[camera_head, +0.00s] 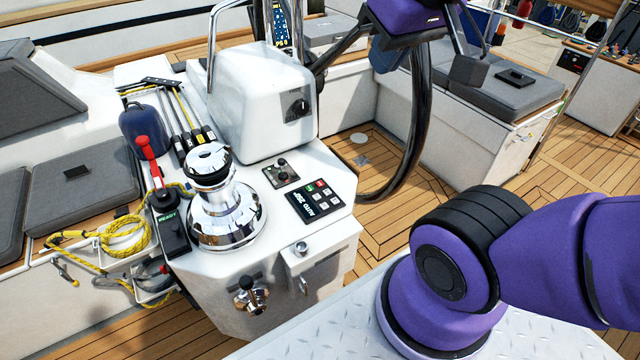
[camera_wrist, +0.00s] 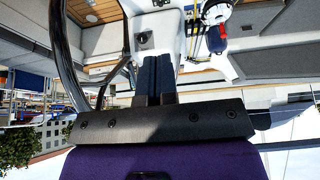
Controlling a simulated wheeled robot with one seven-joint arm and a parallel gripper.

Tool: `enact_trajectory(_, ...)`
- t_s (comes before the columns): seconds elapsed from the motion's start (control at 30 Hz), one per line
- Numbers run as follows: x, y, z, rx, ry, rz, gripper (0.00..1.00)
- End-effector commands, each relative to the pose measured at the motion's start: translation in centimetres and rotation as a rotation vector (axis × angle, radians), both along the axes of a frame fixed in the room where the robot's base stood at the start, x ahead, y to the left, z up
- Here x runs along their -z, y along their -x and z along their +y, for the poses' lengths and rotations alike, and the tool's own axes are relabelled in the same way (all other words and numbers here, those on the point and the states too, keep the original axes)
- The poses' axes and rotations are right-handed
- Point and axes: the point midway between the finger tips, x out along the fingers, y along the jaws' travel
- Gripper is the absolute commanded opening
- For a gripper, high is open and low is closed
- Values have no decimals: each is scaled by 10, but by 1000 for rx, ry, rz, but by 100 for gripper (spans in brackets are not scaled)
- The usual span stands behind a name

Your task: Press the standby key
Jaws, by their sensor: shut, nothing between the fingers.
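The autopilot panel (camera_head: 314,202) is a black keypad on the white console top, with a green key (camera_head: 310,188), a red key (camera_head: 320,184) and several grey keys. The key labels are too small to read, so I cannot tell which is standby. My gripper (camera_head: 387,62) is at the top of the head view, above and to the right of the panel and well apart from it. In the wrist view its dark blue fingers (camera_wrist: 157,60) are together and empty. I cannot make out the panel in the wrist view.
A chrome winch (camera_head: 225,207) with a red-handled lever (camera_head: 148,150) stands left of the panel. A small switch plate (camera_head: 281,173) and a white pod (camera_head: 262,100) are behind it. The dark steering wheel (camera_head: 420,130) rises right of the console, near my gripper.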

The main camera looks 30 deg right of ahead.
Motion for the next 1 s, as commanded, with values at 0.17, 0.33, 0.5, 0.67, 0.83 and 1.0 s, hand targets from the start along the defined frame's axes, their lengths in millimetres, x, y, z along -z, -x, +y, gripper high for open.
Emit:
enact_trajectory(0.17,3,-17,-2,-20,30,1,0)
enact_trajectory(0.33,12,-53,-8,-72,92,0,0)
enact_trajectory(0.5,26,-92,-16,-137,155,-3,0)
enact_trajectory(0.67,43,-126,-24,-205,209,-4,0)
enact_trajectory(0.83,65,-162,-33,-278,257,-6,0)
enact_trajectory(1.0,91,-195,-44,-355,297,-11,0)
